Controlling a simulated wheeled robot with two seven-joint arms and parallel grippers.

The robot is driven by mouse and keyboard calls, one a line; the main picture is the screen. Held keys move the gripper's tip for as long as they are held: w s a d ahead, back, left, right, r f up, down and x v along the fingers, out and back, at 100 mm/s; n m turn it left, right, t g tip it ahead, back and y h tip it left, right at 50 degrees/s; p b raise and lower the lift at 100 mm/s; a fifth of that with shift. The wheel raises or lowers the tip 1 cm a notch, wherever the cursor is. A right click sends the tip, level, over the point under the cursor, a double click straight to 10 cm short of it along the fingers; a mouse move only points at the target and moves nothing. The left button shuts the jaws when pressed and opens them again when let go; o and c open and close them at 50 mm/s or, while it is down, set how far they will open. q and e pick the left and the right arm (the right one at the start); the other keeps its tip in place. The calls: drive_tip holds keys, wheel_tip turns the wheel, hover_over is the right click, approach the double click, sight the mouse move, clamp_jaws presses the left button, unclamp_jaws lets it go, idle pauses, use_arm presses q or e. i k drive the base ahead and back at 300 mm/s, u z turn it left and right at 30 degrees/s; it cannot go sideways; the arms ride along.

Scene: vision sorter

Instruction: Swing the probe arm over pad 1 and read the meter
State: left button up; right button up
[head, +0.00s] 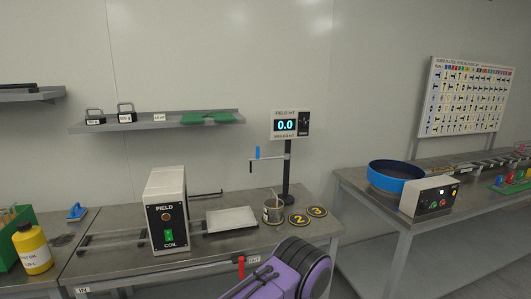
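The meter (285,125) stands on a dark post (287,175) at the back of the left bench and reads 0.0 under the label FIELD mT. The probe arm (268,159) sticks out left from the post, with a blue upright handle (257,152) near its outer end. Black and yellow pad 2 (299,219) and pad 3 (317,211) lie on the bench in front of the post. A small metal cup (272,212) stands left of pad 2. No pad marked 1 can be made out; whether one is under the cup cannot be told. Neither gripper is visible.
A FIELD COIL box (168,215) with a green switch and a pale tray (231,219) stand left of the cup. My purple arm link covers the bench's front right. A blue round bowl (396,175) and control box (429,196) are on the right bench.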

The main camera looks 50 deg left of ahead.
sight(268, 158)
drive_tip(key=u, duration=0.6)
drive_tip(key=i, duration=0.7)
drive_tip(key=u, duration=0.5)
